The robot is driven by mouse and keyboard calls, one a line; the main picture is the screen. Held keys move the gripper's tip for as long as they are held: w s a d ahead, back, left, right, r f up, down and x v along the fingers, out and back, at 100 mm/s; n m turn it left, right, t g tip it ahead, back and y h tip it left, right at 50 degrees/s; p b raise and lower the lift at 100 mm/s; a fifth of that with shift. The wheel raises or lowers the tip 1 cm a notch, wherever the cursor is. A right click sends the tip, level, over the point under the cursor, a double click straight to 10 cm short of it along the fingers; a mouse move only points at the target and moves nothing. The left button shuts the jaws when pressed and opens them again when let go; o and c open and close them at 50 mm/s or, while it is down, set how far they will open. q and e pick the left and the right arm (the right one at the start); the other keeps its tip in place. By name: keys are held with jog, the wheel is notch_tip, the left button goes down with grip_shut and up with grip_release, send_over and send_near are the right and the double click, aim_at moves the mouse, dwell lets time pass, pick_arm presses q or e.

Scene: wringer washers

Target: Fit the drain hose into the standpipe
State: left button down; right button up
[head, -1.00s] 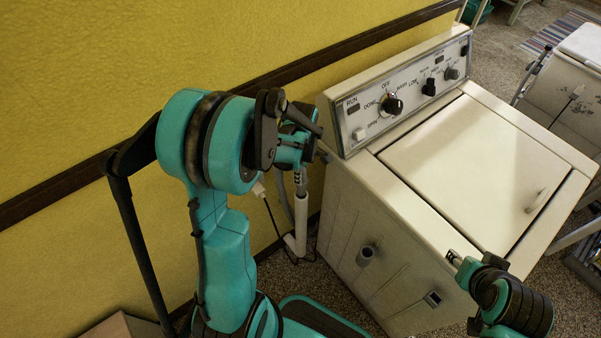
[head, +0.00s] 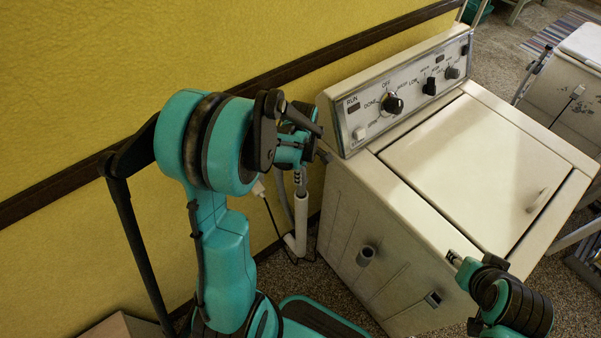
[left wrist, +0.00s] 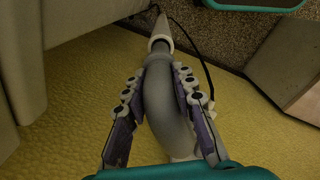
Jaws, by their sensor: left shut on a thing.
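The grey drain hose (left wrist: 168,105) is a curved bend between the fingers of my left gripper (left wrist: 166,84). In the head view, my left gripper (head: 309,146) is beside the washer's back left corner, shut on the hose. The white standpipe (head: 301,222) stands upright below it, near the wall. In the left wrist view, the hose's end meets the white rim of the standpipe (left wrist: 161,38). The two look in line; how deep the hose sits inside I cannot tell. My right gripper (head: 455,261) is at the washer's front left edge, its opening unclear.
The cream washer (head: 345,230) with its control panel (head: 405,92) stands right of the standpipe. The yellow wall (head: 80,90) is close behind. A thin dark cord (head: 272,212) hangs near the pipe. A brown box (head: 122,326) is at lower left.

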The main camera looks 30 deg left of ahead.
aim_at(301, 189)
pick_arm(q)
jog(key=shift+f, duration=0.25)
jog(key=shift+f+b, duration=0.3)
jog(key=shift+b, duration=0.25)
jog(key=shift+f+b, duration=2.55)
jog(key=shift+f, duration=0.4)
dwell(0.8)
jog(key=shift+f+b, duration=0.3)
jog(key=shift+f, duration=0.3)
dwell(0.4)
jog(key=shift+s+f+b, duration=0.1)
jog(key=shift+b, duration=0.3)
dwell(0.6)
